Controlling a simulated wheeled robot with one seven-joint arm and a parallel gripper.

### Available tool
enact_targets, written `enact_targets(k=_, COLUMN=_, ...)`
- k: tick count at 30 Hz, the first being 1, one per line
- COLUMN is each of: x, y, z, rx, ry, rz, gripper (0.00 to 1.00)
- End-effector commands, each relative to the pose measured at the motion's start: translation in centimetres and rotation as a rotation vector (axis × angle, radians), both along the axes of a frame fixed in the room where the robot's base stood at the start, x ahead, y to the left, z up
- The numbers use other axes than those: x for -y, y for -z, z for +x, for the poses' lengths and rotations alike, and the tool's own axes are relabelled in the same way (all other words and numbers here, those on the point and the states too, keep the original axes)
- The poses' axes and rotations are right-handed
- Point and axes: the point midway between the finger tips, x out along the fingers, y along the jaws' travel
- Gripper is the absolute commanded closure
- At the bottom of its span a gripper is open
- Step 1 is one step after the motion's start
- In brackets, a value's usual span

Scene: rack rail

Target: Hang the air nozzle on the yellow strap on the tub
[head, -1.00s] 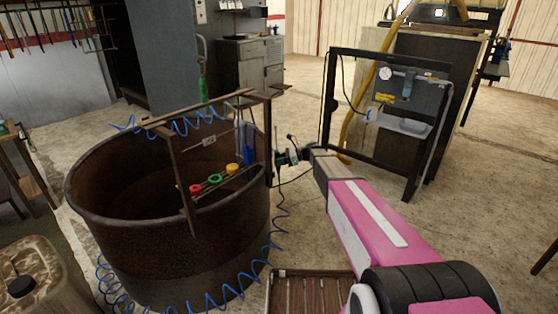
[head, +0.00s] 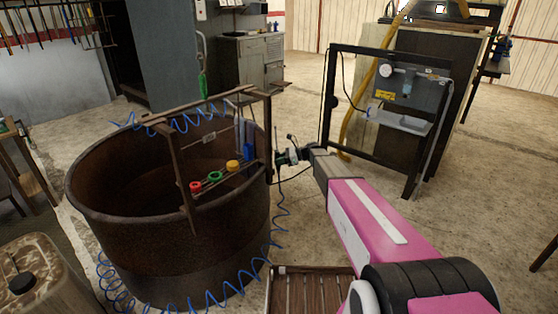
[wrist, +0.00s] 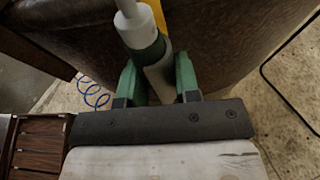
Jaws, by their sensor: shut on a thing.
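The rusty brown tub (head: 110,235) stands at the left in the head view, and its dark wall (wrist: 235,45) fills the top of the wrist view. My gripper (wrist: 157,78) has green fingers and is shut on the air nozzle (wrist: 148,50), which is white with a green band. The nozzle points up in the wrist view, close to the tub wall. A piece of the yellow strap (wrist: 159,14) shows just behind the nozzle's upper end; I cannot tell whether they touch. In the head view my gripper (head: 283,158) is beside the tub's right side, and the nozzle there is too small to make out.
A coiled blue hose (head: 200,300) hangs around the tub. A slatted wooden crate (head: 310,292) stands below my arm. A black-framed panel (head: 410,95) stands at the right.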

Motion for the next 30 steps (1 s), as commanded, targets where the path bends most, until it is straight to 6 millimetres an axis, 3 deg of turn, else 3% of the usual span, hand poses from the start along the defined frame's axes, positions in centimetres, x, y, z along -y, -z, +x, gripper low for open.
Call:
enact_targets(k=4, x=0.0, y=-0.1, z=0.0, rx=0.001, ry=0.000, rz=0.001, gripper=0.81)
enact_targets(k=5, x=0.0, y=-0.1, z=0.0, rx=0.001, ry=0.000, rz=0.001, gripper=0.60)
enact_targets(k=6, x=0.0, y=-0.1, z=0.0, rx=0.001, ry=0.000, rz=0.001, gripper=0.47)
enact_targets(k=7, x=0.0, y=-0.1, z=0.0, rx=0.001, ry=0.000, rz=0.001, gripper=0.40)
enact_targets(k=19, x=0.7, y=-0.3, z=0.1, rx=0.001, ry=0.001, rz=0.000, gripper=0.40)
enact_targets(k=30, x=6.9, y=-2.3, z=0.3, rx=0.001, ry=0.002, rz=0.000, gripper=0.40)
